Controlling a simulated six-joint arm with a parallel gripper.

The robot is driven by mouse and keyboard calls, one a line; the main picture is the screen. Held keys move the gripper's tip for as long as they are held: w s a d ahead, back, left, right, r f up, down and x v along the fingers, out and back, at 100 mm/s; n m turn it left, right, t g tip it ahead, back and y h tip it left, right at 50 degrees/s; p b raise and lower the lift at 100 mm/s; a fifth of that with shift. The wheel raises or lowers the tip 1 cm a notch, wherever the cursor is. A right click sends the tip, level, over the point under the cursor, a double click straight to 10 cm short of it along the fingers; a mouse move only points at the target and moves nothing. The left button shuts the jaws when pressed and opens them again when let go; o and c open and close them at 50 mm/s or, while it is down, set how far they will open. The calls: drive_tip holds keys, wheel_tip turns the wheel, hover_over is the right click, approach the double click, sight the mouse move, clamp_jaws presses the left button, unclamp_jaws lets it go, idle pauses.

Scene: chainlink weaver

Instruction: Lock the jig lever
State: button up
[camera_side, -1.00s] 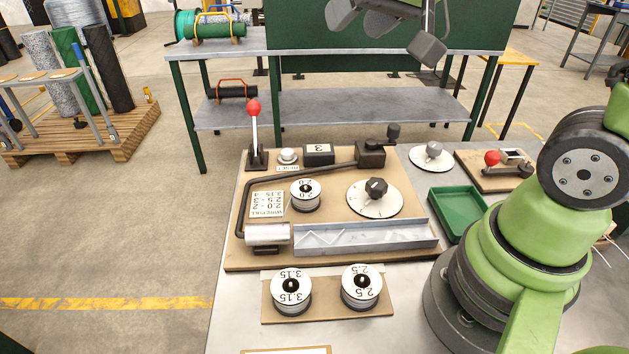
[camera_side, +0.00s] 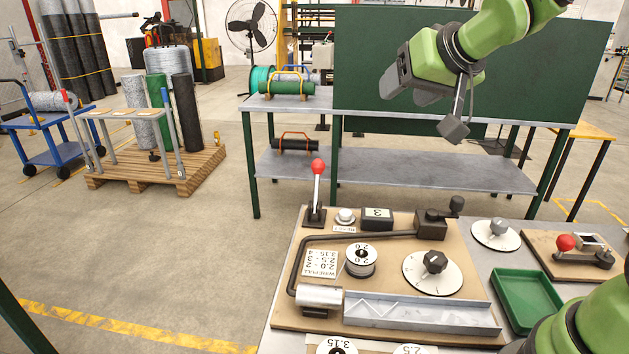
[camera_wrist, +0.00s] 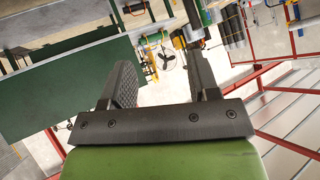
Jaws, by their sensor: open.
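A small tan jig board (camera_side: 578,257) lies at the right of the bench. Its lever has a red ball knob (camera_side: 566,243) at the left and a dark pivot part (camera_side: 601,259) at the right, and lies low along the board. A second, upright red-knobbed lever (camera_side: 318,190) stands at the back left of the main board. My gripper (camera_side: 402,82) is high above and behind the bench, well apart from both levers. In the wrist view, its two dark fingers (camera_wrist: 160,75) stand apart with nothing between them. Neither lever is recognisable in that view.
My arm covers the lower right.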

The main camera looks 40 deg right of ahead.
drive_tip(key=w+d+f+t, duration=0.1)
drive_tip(key=w+d+f, duration=0.1)
drive_tip(key=w+f, duration=0.35)
drive_tip(key=n+t+y, duration=0.2)
drive_tip(key=y, duration=0.1)
approach(317, 187)
drive_tip(key=w+d+r, duration=0.3)
drive_tip(key=r, duration=0.3)
drive_tip(key=f+y, duration=0.1)
drive_tip(key=f, duration=0.3)
drive_tip(key=f+y, duration=0.1)
drive_tip(key=f, duration=0.1)
drive_tip(key=shift+w+a+y, duration=0.1)
drive_tip(key=shift+a+y, duration=0.2)
drive_tip(key=shift+n, duration=0.3)
drive_tip(key=shift+r+x, duration=0.1)
drive_tip(key=shift+x, duration=2.35)
drive_tip(key=shift+r+x, duration=0.15)
drive_tip(key=shift+x, duration=2.3)
drive_tip(key=shift+w, duration=0.1)
drive_tip(key=shift+c, duration=0.4)
drive_tip(key=shift+a+t, duration=0.1)
drive_tip(key=shift+t, duration=0.2)
clamp_jaws()
